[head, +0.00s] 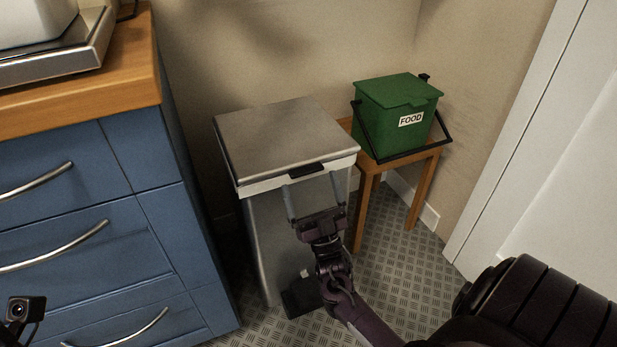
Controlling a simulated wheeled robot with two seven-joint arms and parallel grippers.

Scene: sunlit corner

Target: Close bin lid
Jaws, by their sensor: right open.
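A tall metal bin (270,235) stands on the floor between the blue cabinet and a small wooden stool. Its brushed steel lid (280,135) lies flat over the top, with a pale band along the front edge and a dark handle (307,170) at the front. The lid looks down; I see no clear gap under it. A black pedal (300,298) is at the foot of the bin. My right gripper (311,184) is open and empty in front of the bin, its fingers pointing up just below the handle. I cannot tell whether they touch the bin. My left gripper is out of view.
A green food caddy (392,110) with its lid down and a black handle stands on the wooden stool (368,172), right of the bin. A blue drawer cabinet (95,235) is at left. A white door (550,170) is at right. Patterned floor (400,255) is clear ahead of the stool.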

